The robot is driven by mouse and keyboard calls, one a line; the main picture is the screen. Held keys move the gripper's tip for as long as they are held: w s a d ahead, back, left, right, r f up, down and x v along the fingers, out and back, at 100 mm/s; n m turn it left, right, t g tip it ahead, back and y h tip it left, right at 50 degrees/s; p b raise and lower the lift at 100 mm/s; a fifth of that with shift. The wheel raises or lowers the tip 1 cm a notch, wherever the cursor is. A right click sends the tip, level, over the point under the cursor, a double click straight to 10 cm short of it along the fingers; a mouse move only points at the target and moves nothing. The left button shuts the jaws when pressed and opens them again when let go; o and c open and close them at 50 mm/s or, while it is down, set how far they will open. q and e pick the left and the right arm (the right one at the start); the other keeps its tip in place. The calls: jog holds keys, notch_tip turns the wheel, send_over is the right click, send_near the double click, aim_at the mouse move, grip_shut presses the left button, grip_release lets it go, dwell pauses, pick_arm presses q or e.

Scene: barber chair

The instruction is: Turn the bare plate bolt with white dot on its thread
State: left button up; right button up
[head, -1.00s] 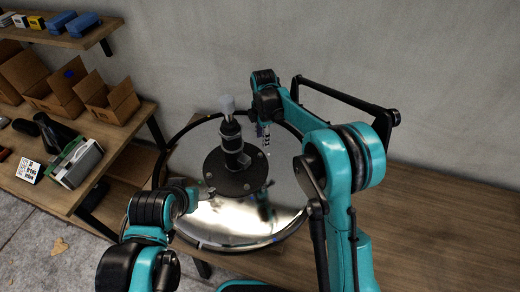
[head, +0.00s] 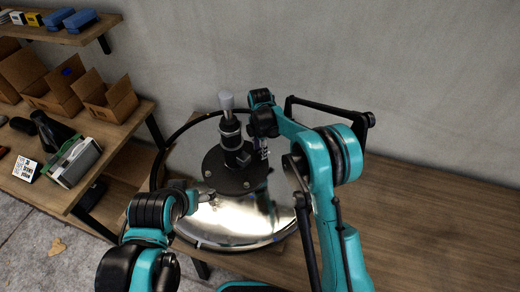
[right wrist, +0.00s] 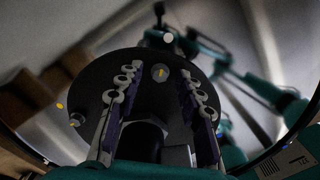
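The black round plate (head: 225,182) lies on the shiny chair base around the upright column (head: 230,135). Bolts show on it, one near its left edge (head: 207,175) and one near its front (head: 246,185). In the right wrist view, a bolt with a yellowish mark (right wrist: 160,72) appears between my fingertips' directions; I cannot make out a white dot on a thread. My right gripper (head: 265,154) is at the plate's right side, pointing down; its fingers (right wrist: 158,82) are apart with nothing held. My left gripper (head: 208,196) is low by the plate's front left; its opening is unclear.
The column stands between my two grippers, with a light grey top. The chrome base's dark rim (head: 270,247) surrounds the plate. A wooden shelf (head: 130,150) with boxes and a radio-like device (head: 75,160) is at the left. The wooden surface at right (head: 440,230) is clear.

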grip_shut()
jog(key=shift+m, duration=0.4)
